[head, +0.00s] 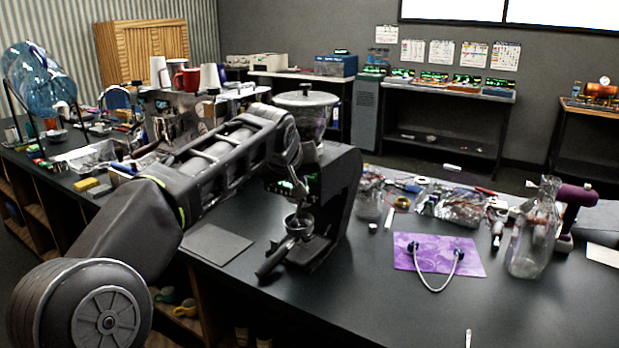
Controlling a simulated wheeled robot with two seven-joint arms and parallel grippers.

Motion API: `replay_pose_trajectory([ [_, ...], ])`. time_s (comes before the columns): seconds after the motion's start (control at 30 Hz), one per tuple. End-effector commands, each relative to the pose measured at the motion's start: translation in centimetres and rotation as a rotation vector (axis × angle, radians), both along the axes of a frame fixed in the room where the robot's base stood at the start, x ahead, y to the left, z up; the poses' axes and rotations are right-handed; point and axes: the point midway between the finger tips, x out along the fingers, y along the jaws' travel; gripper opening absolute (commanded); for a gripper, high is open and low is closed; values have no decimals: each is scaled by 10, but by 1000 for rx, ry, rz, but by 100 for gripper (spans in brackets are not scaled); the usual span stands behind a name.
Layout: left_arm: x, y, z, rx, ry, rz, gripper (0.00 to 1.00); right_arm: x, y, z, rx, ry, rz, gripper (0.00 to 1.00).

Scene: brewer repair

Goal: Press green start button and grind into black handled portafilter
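A black coffee grinder (342,190) with a clear lidded hopper (306,108) stands on the dark counter. Green lights (285,187) glow on its front panel; I cannot make out the start button itself. The black handled portafilter (272,260) sits at the grinder's front, its metal basket (299,224) below the outlet and its handle pointing to the front left. My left arm reaches in from the left, and my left gripper (294,160) is in front of the grinder, just above the green lights. Its fingers are too small and dark to read. My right gripper is not in view.
A dark flat mat (216,244) lies left of the grinder. A purple cloth (438,254) with a cable, a glass flask (534,235) and loose parts lie to the right. An espresso machine with cups (187,79) stands behind my arm. The front middle counter is clear.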

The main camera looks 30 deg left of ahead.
Motion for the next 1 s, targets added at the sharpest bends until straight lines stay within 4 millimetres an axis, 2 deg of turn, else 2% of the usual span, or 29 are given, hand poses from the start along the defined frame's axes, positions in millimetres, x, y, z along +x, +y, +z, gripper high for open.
replay_pose_trajectory([
  [1.0,9,0,0,0,0,0,0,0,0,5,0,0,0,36],
])
